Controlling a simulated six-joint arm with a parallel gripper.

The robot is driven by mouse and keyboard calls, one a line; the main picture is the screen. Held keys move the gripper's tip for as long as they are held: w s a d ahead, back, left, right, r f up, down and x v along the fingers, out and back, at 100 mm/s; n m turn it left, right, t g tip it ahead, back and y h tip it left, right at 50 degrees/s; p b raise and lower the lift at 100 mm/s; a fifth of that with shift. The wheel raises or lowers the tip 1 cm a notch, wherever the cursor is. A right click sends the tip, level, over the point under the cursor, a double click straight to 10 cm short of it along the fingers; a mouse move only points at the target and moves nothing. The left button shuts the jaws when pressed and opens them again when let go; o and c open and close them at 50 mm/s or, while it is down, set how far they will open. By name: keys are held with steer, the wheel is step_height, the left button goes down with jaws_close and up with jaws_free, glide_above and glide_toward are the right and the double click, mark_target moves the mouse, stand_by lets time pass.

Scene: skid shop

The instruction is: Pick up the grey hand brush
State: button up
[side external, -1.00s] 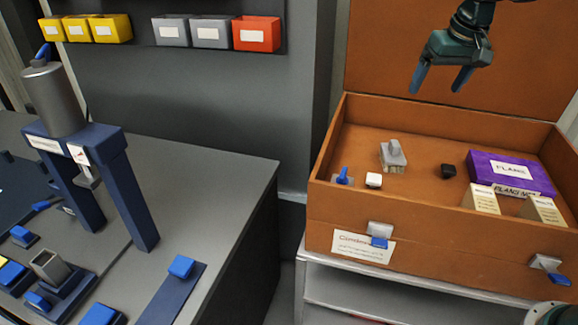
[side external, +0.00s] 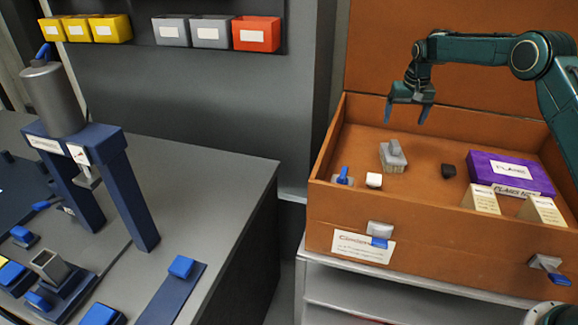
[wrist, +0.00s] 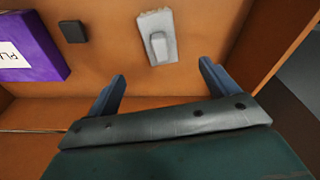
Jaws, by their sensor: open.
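The grey hand brush (side external: 391,158) lies in the open brown case, left of its middle, with its handle on top. In the wrist view the brush (wrist: 157,40) lies ahead of the fingers, near the middle between their lines. My gripper (side external: 406,117) hangs above the case, above and slightly behind the brush in the side view. Its two blue fingers are apart, with nothing between them. In the wrist view my gripper (wrist: 161,80) also shows both fingers spread, and neither touches the brush.
The brown case (side external: 440,232) has raised walls and an upright lid. Inside are a white block (side external: 374,180), a blue-handled item (side external: 343,176), a small black block (side external: 448,171), a purple box (side external: 511,172) and two cream cartons (side external: 481,199). Case floor around the brush is mostly clear.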

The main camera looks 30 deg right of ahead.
mark_target(397, 144)
steer(key=shift+w+d+f, duration=0.25)
steer(key=shift+d+f, duration=0.05)
steer(key=shift+f, duration=0.35)
steer(key=shift+f, duration=0.15)
steer(key=shift+w+d+f, duration=0.1)
steer(key=shift+w+f, duration=0.1)
steer(key=shift+f, duration=1.15)
steer(key=shift+w+d+f, duration=0.1)
steer(key=shift+w+f, duration=0.05)
steer(key=shift+f, duration=1.25)
steer(key=shift+w+d+f, duration=0.1)
steer(key=shift+w+f, duration=0.1)
steer(key=shift+f, duration=1.15)
steer(key=shift+w+f, duration=0.2)
steer(key=shift+f, duration=1.1)
steer(key=shift+w+f, duration=0.2)
steer(key=shift+f, duration=1.1)
